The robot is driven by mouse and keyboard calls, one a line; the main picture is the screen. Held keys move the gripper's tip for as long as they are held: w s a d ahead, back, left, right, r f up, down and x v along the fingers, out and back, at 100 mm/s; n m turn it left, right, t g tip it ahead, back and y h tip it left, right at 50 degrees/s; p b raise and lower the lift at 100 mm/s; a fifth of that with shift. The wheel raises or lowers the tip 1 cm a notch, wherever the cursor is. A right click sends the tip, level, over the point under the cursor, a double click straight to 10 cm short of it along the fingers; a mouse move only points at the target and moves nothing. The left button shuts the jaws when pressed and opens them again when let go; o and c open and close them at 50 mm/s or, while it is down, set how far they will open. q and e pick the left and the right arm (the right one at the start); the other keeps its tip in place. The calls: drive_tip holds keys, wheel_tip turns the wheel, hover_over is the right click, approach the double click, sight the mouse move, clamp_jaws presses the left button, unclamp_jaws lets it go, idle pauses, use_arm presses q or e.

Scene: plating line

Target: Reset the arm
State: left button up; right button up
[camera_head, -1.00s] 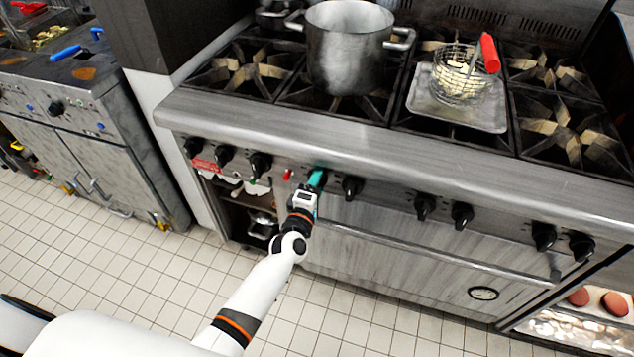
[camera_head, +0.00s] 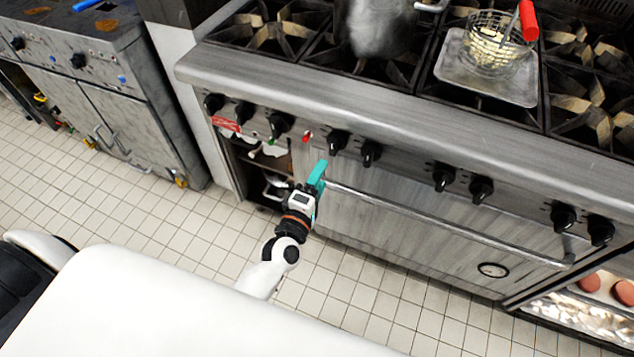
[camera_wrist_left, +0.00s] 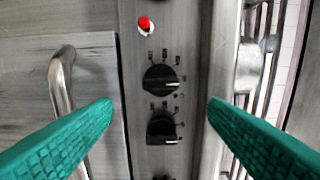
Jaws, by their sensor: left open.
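My left gripper (camera_head: 317,176) has teal fingers and is in front of the stove, below its row of knobs. In the left wrist view my left gripper (camera_wrist_left: 160,110) is open, its two fingers wide apart with nothing between them. Beyond the gap are two black knobs, an upper knob (camera_wrist_left: 160,78) and a lower knob (camera_wrist_left: 162,127), with a red light (camera_wrist_left: 145,24) above them. The fingers do not touch the knobs. My white left arm comes up from the bottom in the head view. My right gripper is not in view.
The stove (camera_head: 420,130) has a long oven handle (camera_head: 440,225) below the knobs. A pot (camera_head: 375,25) and a tray (camera_head: 490,75) with a wire basket (camera_head: 495,45) stand on top. An open shelf (camera_head: 260,165) is left of the gripper. The tiled floor (camera_head: 150,215) is clear.

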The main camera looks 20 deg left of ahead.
use_arm(q)
drive_tip(key=shift+s, duration=0.5)
drive_tip(key=s+f+m+g, duration=0.3)
drive_tip(key=s+f+m, duration=0.15)
drive_tip(key=f, duration=0.55)
drive_tip(key=s+f+m+g+h, duration=0.1)
drive_tip(key=s+f+m+g, duration=0.2)
drive_tip(key=s+f, duration=0.5)
drive_tip(key=s+f+m+g, duration=0.3)
drive_tip(key=f+m, duration=0.1)
drive_tip(key=f, duration=0.7)
drive_tip(key=s+a+f+m+g, duration=0.2)
drive_tip(key=s+f, duration=0.2)
drive_tip(key=s, duration=0.4)
drive_tip(key=s+a+f+m+g+y, duration=0.1)
drive_tip(key=s+a+f+m+g, duration=0.1)
drive_tip(key=s, duration=0.6)
drive_tip(key=s+a+f+m+g+p, duration=0.1)
drive_tip(key=s+a+f+m+g, duration=0.1)
drive_tip(key=s+f+m+g, duration=0.2)
drive_tip(key=s+f, duration=0.2)
drive_tip(key=s, duration=0.2)
drive_tip(key=shift+s+a+y, duration=0.2)
drive_tip(key=shift+s+y, duration=0.05)
drive_tip(key=shift+y, duration=0.05)
drive_tip(key=shift+f, duration=0.1)
